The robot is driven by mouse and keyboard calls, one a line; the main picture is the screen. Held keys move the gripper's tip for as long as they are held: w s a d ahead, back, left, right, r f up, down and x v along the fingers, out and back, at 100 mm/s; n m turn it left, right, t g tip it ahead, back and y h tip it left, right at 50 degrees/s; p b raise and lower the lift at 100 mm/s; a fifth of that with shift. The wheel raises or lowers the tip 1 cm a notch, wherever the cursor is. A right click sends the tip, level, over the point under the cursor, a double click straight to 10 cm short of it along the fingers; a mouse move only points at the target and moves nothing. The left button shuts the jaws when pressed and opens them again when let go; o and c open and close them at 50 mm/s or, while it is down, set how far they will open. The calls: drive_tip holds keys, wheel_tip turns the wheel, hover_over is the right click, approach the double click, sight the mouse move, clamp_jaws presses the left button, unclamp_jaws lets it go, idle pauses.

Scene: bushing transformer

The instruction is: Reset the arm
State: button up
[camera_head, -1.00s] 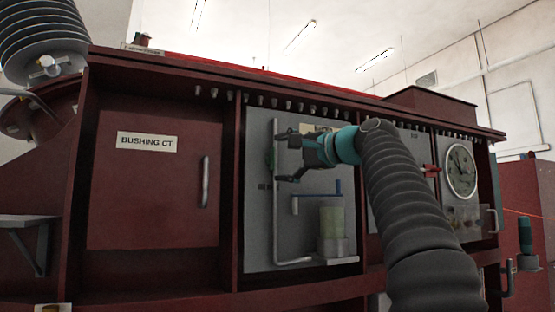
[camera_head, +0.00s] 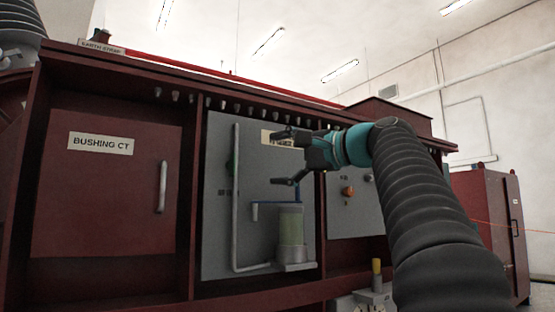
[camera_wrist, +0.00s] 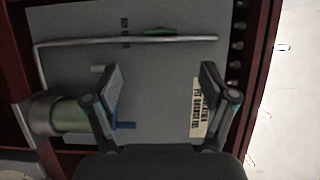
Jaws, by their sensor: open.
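My arm (camera_head: 425,205), in a dark ribbed sleeve, reaches up from the lower right in the head view. My gripper (camera_head: 283,157) is at its end, past a teal wrist section, in front of the grey panel (camera_head: 220,225). Its two fingers are spread apart with nothing between them. In the wrist view the gripper (camera_wrist: 160,90) is also open, facing the grey panel, and appears apart from it.
A greenish glass cylinder (camera_head: 291,228) with a blue handle and a grey pipe (camera_head: 236,190) are on the panel below and left of my gripper. The red BUSHING CT door (camera_head: 100,200) is at left. A red cabinet (camera_head: 490,220) stands at right.

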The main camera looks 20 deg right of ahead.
drive_tip(key=s+a+f+n+g+h, duration=0.1)
drive_tip(key=s+a+f+g+h, duration=0.1)
drive_tip(key=f, duration=0.7)
drive_tip(key=s+a+f+n+g+h, duration=0.1)
drive_tip(key=a+f+h, duration=0.15)
drive_tip(key=f, duration=0.55)
drive_tip(key=s+a+f+g+h, duration=0.1)
drive_tip(key=s+a+f+g, duration=0.15)
drive_tip(key=f, duration=0.65)
drive_tip(key=s+f+n+g+h, duration=0.1)
drive_tip(key=s+f+n, duration=0.2)
drive_tip(key=s+f, duration=0.3)
drive_tip(key=s+f+n+g+h, duration=0.1)
drive_tip(key=s+f, duration=0.5)
drive_tip(key=f, duration=0.9)
drive_tip(key=s+f+n+g+h, duration=0.2)
drive_tip(key=s+f+n, duration=0.3)
drive_tip(key=f, duration=0.5)
drive_tip(key=shift+s+f, duration=0.35)
drive_tip(key=shift+s, duration=0.25)
drive_tip(key=shift+a+h, duration=0.1)
drive_tip(key=shift+h, duration=0.15)
